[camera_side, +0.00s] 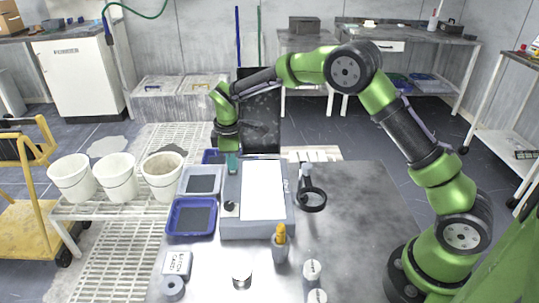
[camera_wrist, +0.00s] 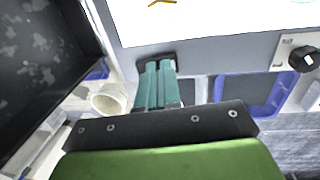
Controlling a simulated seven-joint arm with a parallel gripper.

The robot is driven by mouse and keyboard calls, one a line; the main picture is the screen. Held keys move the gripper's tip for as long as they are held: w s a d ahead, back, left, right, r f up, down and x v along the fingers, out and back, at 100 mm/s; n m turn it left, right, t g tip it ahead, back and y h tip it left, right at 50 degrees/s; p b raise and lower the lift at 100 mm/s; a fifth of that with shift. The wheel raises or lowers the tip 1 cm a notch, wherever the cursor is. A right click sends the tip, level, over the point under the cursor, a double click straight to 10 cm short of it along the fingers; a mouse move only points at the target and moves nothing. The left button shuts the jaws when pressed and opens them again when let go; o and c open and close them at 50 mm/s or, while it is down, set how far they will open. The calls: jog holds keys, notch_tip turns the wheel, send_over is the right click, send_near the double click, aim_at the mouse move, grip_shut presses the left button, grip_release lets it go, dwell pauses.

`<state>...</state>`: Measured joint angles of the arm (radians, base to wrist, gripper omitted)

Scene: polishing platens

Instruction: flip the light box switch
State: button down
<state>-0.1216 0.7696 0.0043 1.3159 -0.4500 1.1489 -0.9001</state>
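The light box (camera_side: 229,225) is a grey box on the table with a bright white panel (camera_side: 263,190) on top. In the wrist view the box's grey rim (camera_wrist: 225,52) runs beside the white panel. A dark switch fitting (camera_wrist: 142,62) sits on that rim. My gripper (camera_wrist: 159,66) has two teal fingers side by side, shut with nothing seen between them. Their tips are over the dark fitting and hide most of it; I cannot tell whether they touch it. In the side view my gripper (camera_side: 232,170) points down at the box's far left corner.
A black knob (camera_wrist: 304,59) is on the same rim, away from my fingers. Blue trays (camera_side: 191,232) stand left of the box. A magnifier (camera_side: 313,200) is on its right, and a brush pot (camera_side: 280,250) and bottles stand in front. White buckets (camera_side: 117,178) are farther left.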

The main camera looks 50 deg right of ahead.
notch_tip(320, 180, up, 14)
jog(key=s+a, duration=0.1)
jog(key=a, duration=0.1)
jog(key=shift+s, duration=0.4)
jog(key=shift+f, duration=0.15)
